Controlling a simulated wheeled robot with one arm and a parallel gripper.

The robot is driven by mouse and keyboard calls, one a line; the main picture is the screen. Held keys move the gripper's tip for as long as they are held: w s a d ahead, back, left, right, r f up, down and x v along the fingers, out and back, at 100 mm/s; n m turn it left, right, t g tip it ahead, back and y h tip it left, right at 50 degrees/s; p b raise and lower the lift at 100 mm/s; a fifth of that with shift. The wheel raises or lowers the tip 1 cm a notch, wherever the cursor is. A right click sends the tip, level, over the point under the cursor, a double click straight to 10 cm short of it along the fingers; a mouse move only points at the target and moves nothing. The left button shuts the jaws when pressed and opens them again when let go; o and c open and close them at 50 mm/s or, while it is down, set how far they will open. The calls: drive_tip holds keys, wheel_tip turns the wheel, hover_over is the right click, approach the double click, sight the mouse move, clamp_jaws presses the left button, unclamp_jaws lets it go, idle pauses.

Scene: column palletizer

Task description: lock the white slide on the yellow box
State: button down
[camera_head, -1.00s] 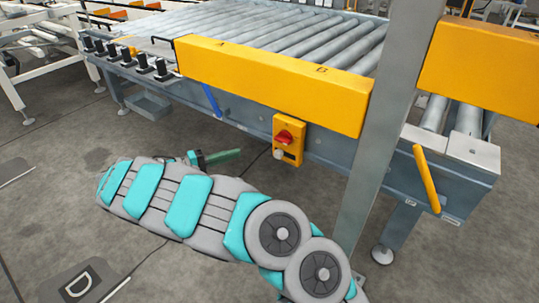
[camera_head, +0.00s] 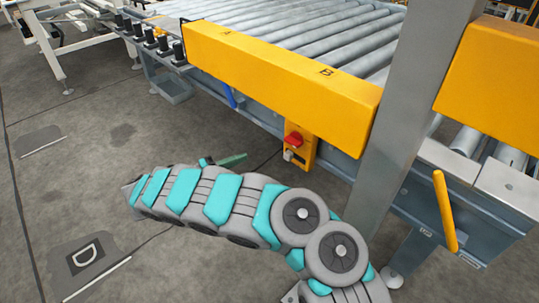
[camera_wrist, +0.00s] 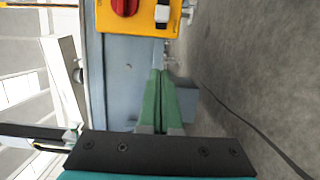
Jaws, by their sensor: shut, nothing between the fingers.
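The yellow box (camera_head: 302,143) is mounted on the side of the roller conveyor, with a red knob (camera_head: 293,139) on its front. The white slide (camera_head: 288,156) sits below the knob at the box's lower edge. In the wrist view the yellow box (camera_wrist: 142,22), the red knob (camera_wrist: 125,6) and the white slide (camera_wrist: 162,13) show at the top, the view being turned sideways. My gripper (camera_wrist: 161,72) is shut and empty, its green fingers together and pointing toward the box side, apart from it. In the head view my gripper (camera_head: 246,156) is left of the box.
A grey conveyor frame (camera_head: 340,162) runs behind the box, with a long yellow beam (camera_head: 280,80) above it. A grey upright post (camera_head: 410,120) stands to the right of the box. The floor at left is open.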

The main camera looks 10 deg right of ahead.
sight(289, 156)
drive_tip(key=d, duration=1.1)
drive_tip(key=shift+d+p, duration=0.3)
